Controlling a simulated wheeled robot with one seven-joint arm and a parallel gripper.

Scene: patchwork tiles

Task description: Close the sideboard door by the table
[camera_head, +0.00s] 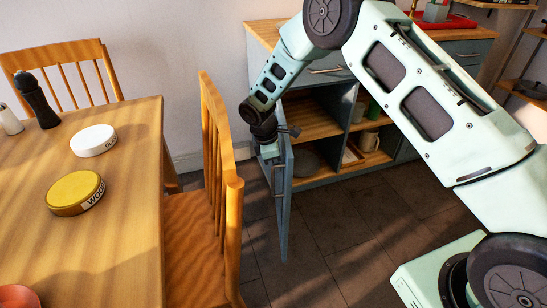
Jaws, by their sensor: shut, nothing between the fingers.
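The sideboard (470,48) is grey-blue with a wooden top and stands against the back wall. Its left door (284,205) stands wide open, seen almost edge-on, swung out towards me beside the chair. The shelves behind it show, with dishes and mugs inside. My gripper (270,160) is at the upper left part of the open door, pointing down. It is shut with nothing held. I cannot tell whether it touches the door. My arm hides part of the sideboard's top and front.
The wooden table (120,230) is at the left, with tins, a pepper mill (37,100) and a red bowl. A wooden chair (215,170) stands close to the door's left side. Dark floor tiles (340,245) in front of the sideboard are clear.

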